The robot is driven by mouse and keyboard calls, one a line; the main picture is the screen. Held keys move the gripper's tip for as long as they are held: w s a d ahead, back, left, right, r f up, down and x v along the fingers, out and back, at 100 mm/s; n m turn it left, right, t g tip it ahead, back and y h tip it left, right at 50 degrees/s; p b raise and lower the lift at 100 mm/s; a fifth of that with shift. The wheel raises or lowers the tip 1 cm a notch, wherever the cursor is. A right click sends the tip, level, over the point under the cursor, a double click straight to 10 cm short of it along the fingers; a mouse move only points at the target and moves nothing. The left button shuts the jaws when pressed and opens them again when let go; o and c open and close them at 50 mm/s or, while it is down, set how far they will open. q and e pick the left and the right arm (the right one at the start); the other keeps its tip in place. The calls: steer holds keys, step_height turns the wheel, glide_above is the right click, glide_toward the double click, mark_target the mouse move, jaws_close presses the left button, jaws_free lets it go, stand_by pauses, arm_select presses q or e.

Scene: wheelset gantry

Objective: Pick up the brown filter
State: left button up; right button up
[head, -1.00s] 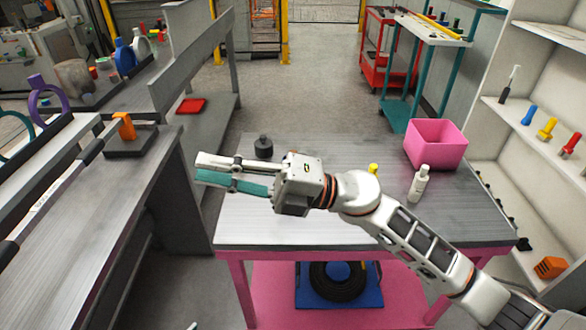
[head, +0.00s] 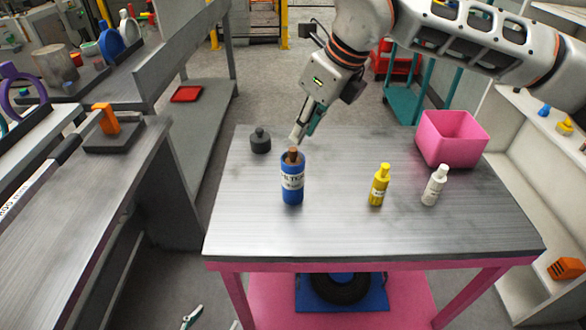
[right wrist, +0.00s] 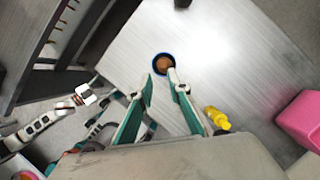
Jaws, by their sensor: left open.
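The brown filter (head: 292,155) shows as a brown top standing out of a blue labelled canister (head: 292,184), upright on the grey table. In the right wrist view the filter (right wrist: 163,64) is a brown disc inside the blue rim, just beyond the fingertips. Its lower part is hidden in the canister. My right gripper (head: 303,133) is open and empty, tilted down just above the filter; its fingers (right wrist: 160,77) are apart in the wrist view. My left gripper (head: 212,320) barely shows at the bottom edge of the head view, low in front of the table, open.
A dark grey weight-like object (head: 260,141) stands left of the canister. A yellow bottle (head: 379,186), a white bottle (head: 435,186) and a pink bin (head: 451,139) stand to the right. The table (head: 340,235) is clear in front.

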mark_target(295, 150)
steer(key=x, duration=0.3)
steer(key=p+x, duration=0.1)
steer(key=x, duration=0.3)
steer(key=shift+w+d+f, duration=0.1)
steer(key=shift+w+f, duration=0.15)
steer(key=shift+w, duration=0.05)
steer(key=shift+c, duration=0.4)
jaws_close()
